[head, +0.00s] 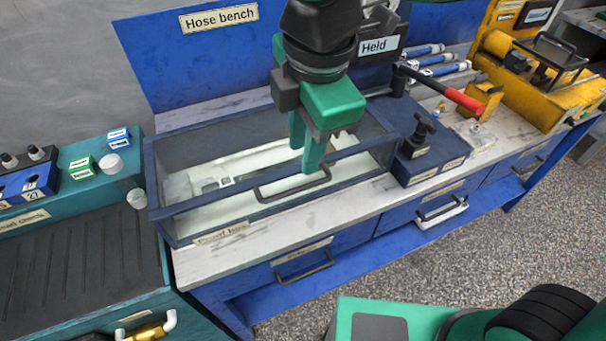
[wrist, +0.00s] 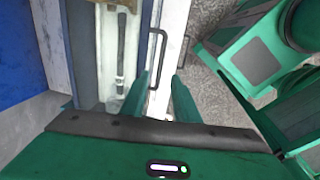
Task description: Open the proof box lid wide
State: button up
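The proof box (head: 190,201) is a long, blue-framed box with clear panels on the bench, and its lid looks shut. A dark bar handle (head: 293,187) runs along its front top edge; the handle also shows in the wrist view (wrist: 161,47). My gripper (head: 305,158) has green fingers and hangs over the front part of the box, close behind the handle in the head view. I cannot tell whether a finger touches the lid.
A dark hose-like piece (wrist: 120,45) lies inside the box. A blue block with a black knob (head: 422,150) stands right of the box, near a red-ended lever (head: 464,100). A teal cleaning station (head: 80,240) stands left. Grey floor (head: 450,255) lies in front.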

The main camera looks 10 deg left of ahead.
aim_at(301, 189)
jog(key=f, duration=0.3)
jog(key=w+f, duration=0.1)
jog(key=f, duration=0.6)
jog(key=shift+w+a, duration=0.35)
jog(key=shift+a, duration=0.05)
grip_shut()
